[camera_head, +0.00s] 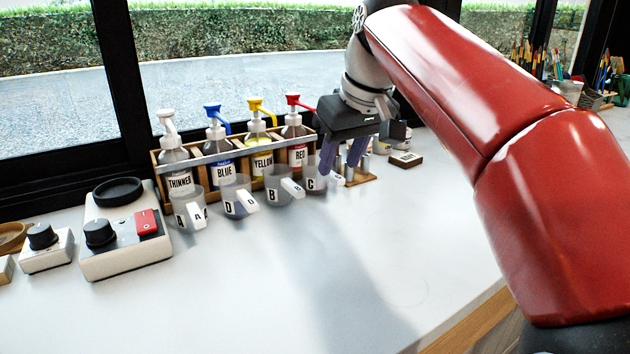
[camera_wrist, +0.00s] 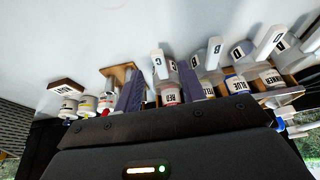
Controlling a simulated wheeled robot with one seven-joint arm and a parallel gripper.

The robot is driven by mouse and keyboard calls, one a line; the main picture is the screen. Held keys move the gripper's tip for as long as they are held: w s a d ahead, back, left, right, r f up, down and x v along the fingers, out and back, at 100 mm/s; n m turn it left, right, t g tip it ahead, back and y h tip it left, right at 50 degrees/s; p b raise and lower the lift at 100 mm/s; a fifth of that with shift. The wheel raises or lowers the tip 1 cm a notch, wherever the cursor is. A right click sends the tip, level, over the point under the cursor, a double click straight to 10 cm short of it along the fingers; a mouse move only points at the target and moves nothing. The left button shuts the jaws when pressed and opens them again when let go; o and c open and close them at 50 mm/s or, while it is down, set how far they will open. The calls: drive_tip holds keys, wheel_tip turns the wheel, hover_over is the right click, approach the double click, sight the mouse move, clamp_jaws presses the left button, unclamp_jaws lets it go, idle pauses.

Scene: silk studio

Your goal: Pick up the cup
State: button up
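Several clear cups with white lettered handles stand in a row on the white table: cup A (camera_head: 183,213), cup D (camera_head: 233,203), cup B (camera_head: 275,190) and cup C (camera_head: 313,181). The task does not say which cup. My gripper (camera_head: 343,162) is at the right end of the row, pointing down beside cup C, its purple fingers apart. In the wrist view, my gripper (camera_wrist: 162,80) shows the handle of cup C (camera_wrist: 160,66) between its two fingers. I cannot tell whether either finger touches the cup. Part of cup C is hidden by the fingers.
A wooden rack (camera_head: 158,172) of pump bottles stands behind the cups. A hotplate-like device (camera_head: 125,250) with knob and red switch is at left. A wooden stand (camera_head: 362,179) and small jars (camera_head: 380,146) are right of my gripper. The front table is clear.

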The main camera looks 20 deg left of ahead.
sight(334, 175)
drive_tip(key=b+x, duration=0.1)
drive_tip(key=x, duration=0.4)
drive_tip(key=shift+w+a+f, duration=0.15)
drive_tip(key=shift+a+f, duration=0.05)
drive_tip(key=shift+f, duration=0.05)
clamp_jaws()
